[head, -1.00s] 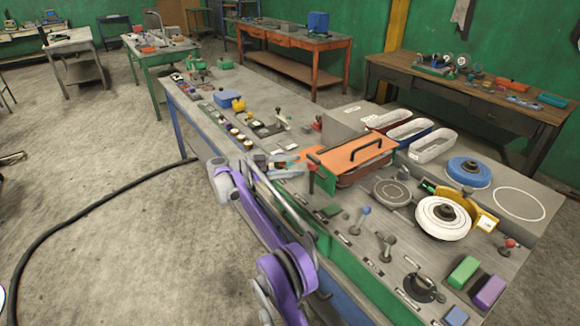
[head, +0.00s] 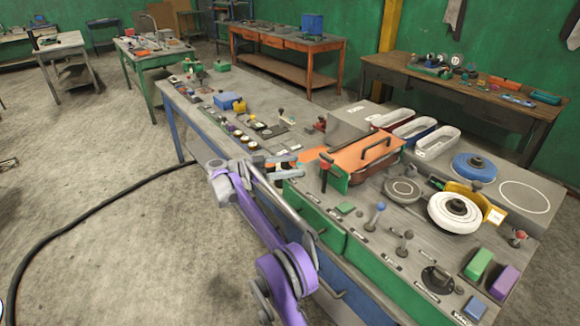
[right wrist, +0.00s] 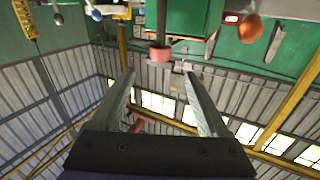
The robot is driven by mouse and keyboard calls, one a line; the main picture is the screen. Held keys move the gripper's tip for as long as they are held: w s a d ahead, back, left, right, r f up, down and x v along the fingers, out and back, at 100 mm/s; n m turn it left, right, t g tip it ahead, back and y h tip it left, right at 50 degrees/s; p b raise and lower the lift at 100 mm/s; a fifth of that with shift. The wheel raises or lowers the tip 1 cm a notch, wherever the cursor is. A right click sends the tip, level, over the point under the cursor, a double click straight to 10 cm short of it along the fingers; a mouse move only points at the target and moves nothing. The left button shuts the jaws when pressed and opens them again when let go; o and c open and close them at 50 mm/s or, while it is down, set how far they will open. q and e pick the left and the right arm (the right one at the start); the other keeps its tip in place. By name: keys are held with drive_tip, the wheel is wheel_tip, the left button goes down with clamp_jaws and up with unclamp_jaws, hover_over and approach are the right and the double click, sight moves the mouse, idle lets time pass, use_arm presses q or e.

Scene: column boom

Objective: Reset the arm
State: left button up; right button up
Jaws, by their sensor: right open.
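My right arm (head: 262,220) is purple and grey and rises from the bottom centre along the front edge of the workbench (head: 205,125). My right gripper (head: 290,162) is near the bench's front edge, left of the orange-lidded box (head: 350,155); its fingers are small and partly lost against the bench items. In the right wrist view the two grey fingers of this gripper (right wrist: 158,95) stand wide apart with nothing between them. That view is upside down; a red knob (right wrist: 160,53) and a green block (right wrist: 185,18) show beyond the fingertips. My left gripper is not in view.
A red-handled lever (head: 325,170) stands beside the box. Levers with blue (head: 380,207) and red (head: 519,236) knobs and a white wheel (head: 453,213) are at right. Green drawers (head: 320,225) line the bench front. A black hose (head: 90,205) crosses the open floor at left.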

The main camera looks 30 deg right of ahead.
idle(0.4)
drive_tip(key=w+a+r+n+t+h, duration=0.1)
drive_tip(key=w+r+n+t, duration=0.3)
drive_tip(key=r+t, duration=0.45)
drive_tip(key=w+a+r+n+t+h, duration=0.2)
drive_tip(key=w+r+n+t, duration=0.1)
drive_tip(key=r+t, duration=0.55)
drive_tip(key=s+a+r+n+t+y, duration=0.2)
drive_tip(key=s+a+n+t+y, duration=0.1)
drive_tip(key=a+n+t+y, duration=0.9)
drive_tip(key=s+a+f+n+g+y, duration=0.2)
drive_tip(key=s+a+f+g+y, duration=0.25)
drive_tip(key=s+f, duration=0.3)
drive_tip(key=s+a+f+n+g+y, duration=0.2)
drive_tip(key=s+a+f+g+y, duration=0.3)
drive_tip(key=s, duration=0.4)
drive_tip(key=s+d+f+g+h, duration=0.1)
drive_tip(key=s+f+g, duration=0.6)
drive_tip(key=s+f, duration=1.2)
drive_tip(key=s+h, duration=0.1)
drive_tip(key=s, duration=0.2)
drive_tip(key=shift+d+f, duration=0.2)
drive_tip(key=shift+f, duration=0.1)
